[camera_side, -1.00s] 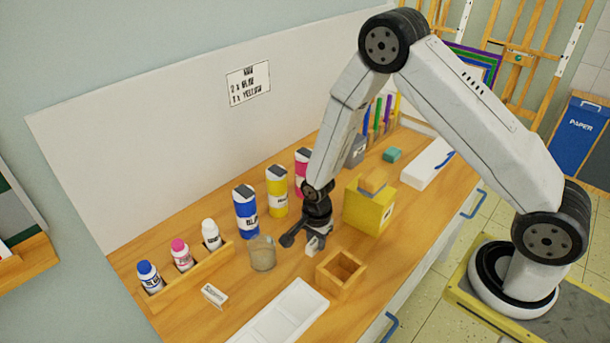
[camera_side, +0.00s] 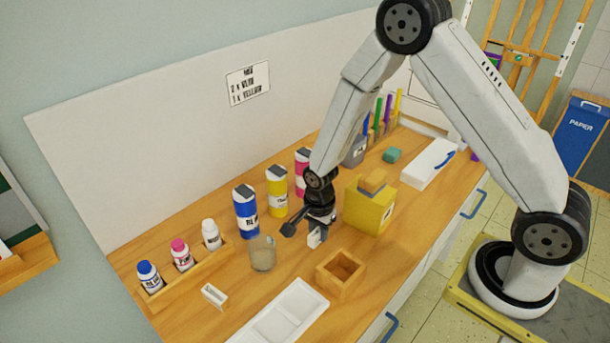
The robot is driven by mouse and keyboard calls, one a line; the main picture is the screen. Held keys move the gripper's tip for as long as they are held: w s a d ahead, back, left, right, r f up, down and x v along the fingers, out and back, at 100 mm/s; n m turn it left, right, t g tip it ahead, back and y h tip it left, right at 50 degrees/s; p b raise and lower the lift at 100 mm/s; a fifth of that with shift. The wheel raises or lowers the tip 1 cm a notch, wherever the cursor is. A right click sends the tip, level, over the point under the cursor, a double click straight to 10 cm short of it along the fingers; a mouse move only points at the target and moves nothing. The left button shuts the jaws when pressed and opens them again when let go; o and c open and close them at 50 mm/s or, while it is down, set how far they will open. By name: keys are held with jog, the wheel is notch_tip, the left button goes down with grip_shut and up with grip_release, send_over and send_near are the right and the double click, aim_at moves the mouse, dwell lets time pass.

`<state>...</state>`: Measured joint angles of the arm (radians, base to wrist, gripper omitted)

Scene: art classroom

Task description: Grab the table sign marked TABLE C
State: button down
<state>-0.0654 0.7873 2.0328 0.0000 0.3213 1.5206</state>
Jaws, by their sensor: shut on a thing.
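My gripper (camera_side: 313,231) is over the wooden worktop, right of the clear cup and left of the yellow box. It is shut on a small white sign (camera_side: 316,239), which shows partly below the dark jaws. The lettering on this held sign is too small to read. Another small white sign-like piece (camera_side: 214,295) lies on the worktop at the front left, apart from my gripper. I cannot read its marking, so I cannot tell which one says TABLE C.
Close around my gripper stand the clear cup (camera_side: 263,254), a blue bottle (camera_side: 246,213), a yellow bottle (camera_side: 277,193), the yellow box (camera_side: 369,209) and an open wooden box (camera_side: 341,274). A white palette tray (camera_side: 279,317) lies in front. A wooden rack (camera_side: 190,277) holds small bottles.

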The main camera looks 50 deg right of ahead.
jog(key=s+r, duration=0.9)
jog(key=s, duration=0.4)
jog(key=shift+s+d, duration=0.25)
jog(key=shift+d, duration=0.1)
jog(key=shift+r, duration=0.1)
jog(key=shift+d, duration=0.1)
